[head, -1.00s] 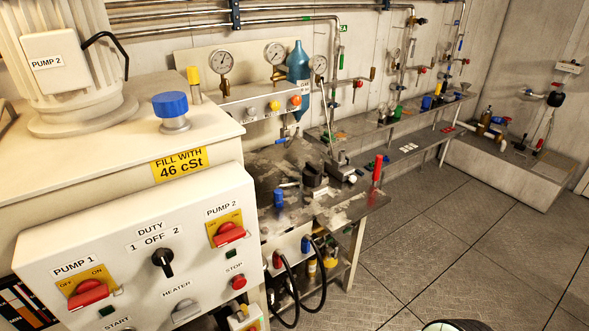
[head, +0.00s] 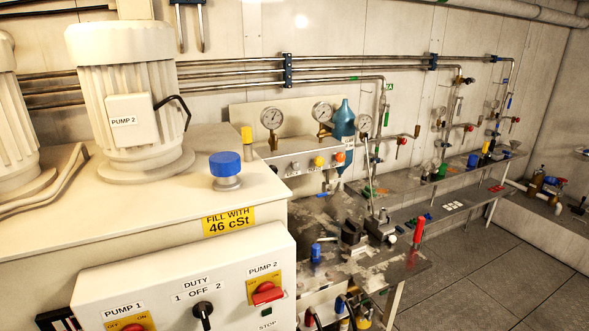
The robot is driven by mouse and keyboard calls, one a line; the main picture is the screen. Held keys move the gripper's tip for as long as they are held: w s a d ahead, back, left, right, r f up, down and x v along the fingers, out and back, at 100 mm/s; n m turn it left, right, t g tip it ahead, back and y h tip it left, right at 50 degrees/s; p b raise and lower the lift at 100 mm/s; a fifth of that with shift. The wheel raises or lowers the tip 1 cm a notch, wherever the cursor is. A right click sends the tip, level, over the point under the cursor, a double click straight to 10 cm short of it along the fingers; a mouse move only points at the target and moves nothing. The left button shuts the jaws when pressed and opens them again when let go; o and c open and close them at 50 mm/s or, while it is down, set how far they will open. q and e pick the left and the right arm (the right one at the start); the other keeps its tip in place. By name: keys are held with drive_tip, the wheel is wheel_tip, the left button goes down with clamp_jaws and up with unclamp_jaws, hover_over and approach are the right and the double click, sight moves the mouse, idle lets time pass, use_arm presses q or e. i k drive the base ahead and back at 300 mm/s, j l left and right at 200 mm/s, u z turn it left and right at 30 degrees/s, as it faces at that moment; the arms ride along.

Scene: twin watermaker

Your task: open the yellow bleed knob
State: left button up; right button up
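A small round yellow knob (head: 318,161) sits on the front of the pale valve panel (head: 272,168), between a whitish knob (head: 297,167) and an orange knob (head: 338,157). I take it for the bleed knob, but no label is readable. Neither of my grippers shows in the head view. Nothing touches the yellow knob. Whether it is open or closed cannot be told.
The cream tank (head: 130,215) with a blue cap (head: 226,164) and the pump control box (head: 180,285) fill the near left. A cluttered bench (head: 405,268) with a red upright handle (head: 419,230) stands below the panel. Bare floor (head: 500,265) lies at the right.

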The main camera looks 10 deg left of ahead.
sight(319, 161)
drive_tip(key=u, duration=0.4)
drive_tip(key=l+u, duration=0.15)
drive_tip(key=u, duration=0.2)
drive_tip(key=l+u, duration=0.1)
drive_tip(key=u, duration=0.3)
drive_tip(key=l+u, duration=0.1)
drive_tip(key=u, duration=0.25)
drive_tip(key=l+u, duration=0.3)
drive_tip(key=k+l+u, duration=0.15)
drive_tip(key=l+u, duration=0.15)
drive_tip(key=k+l+u, duration=0.1)
drive_tip(key=l+u, duration=0.25)
drive_tip(key=k+l+u, duration=0.15)
drive_tip(key=k+l, duration=0.15)
drive_tip(key=l, duration=0.15)
drive_tip(key=k+l+u, duration=0.15)
drive_tip(key=k+l, duration=0.15)
drive_tip(key=l, duration=0.1)
